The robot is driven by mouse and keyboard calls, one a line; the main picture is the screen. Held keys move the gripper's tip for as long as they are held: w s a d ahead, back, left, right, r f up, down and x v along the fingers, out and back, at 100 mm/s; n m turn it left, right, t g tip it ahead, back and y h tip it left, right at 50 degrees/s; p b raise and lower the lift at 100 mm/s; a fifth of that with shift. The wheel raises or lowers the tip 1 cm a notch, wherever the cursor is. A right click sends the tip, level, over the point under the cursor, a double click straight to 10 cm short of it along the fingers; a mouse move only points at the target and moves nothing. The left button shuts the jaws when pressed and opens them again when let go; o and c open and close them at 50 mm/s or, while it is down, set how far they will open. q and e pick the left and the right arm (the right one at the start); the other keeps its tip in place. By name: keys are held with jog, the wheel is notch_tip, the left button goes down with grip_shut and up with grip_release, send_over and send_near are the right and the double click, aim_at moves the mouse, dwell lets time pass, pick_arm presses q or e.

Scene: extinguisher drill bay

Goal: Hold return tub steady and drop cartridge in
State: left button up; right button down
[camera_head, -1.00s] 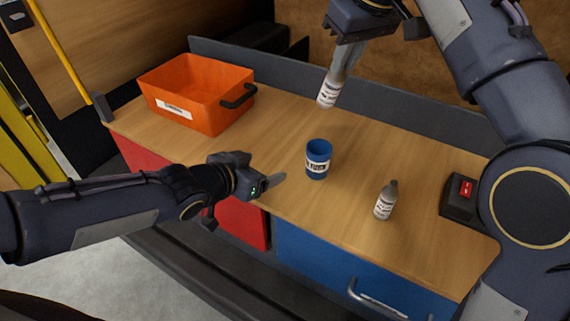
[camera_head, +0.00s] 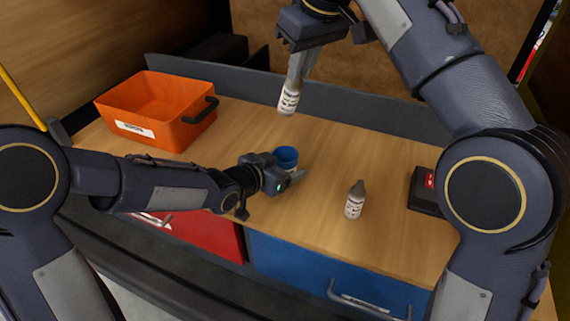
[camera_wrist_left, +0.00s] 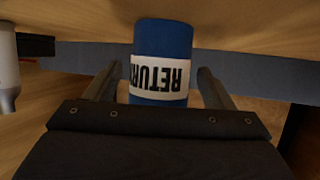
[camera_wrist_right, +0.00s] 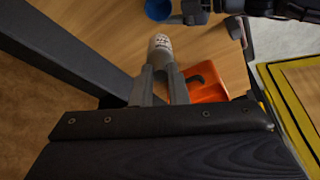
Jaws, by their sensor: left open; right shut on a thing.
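The return tub is a small blue cup (camera_head: 286,155) with a white label; it stands on the bench, partly hidden behind my left gripper (camera_head: 298,178) in the head view. In the left wrist view the tub (camera_wrist_left: 163,55) lies between the two open fingers, and its label reads RETURN upside down. I cannot tell whether the fingers touch it. The cartridge (camera_wrist_right: 160,47) also shows in the right wrist view.
A second bottle with a grey top (camera_head: 355,200) stands on the bench right of the tub. An orange bin (camera_head: 170,135) stands at the left. A black box with a red label (camera_head: 425,190) is at the right. A grey rail (camera_head: 350,108) runs along the back.

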pick_arm(q)
jog(key=shift+w+d+f, duration=0.2)
jog(key=shift+w+d, duration=0.05)
jog(key=shift+w, duration=0.1)
jog(key=c, duration=1.2)
pick_arm(e)
notch_tip(320, 180, down, 12)
jog(key=shift+f, duration=0.2)
dwell(0.6)
jog(key=c, duration=1.3)
grip_release()
jog(key=shift+c, duration=0.2)
jog(key=v, duration=1.2)
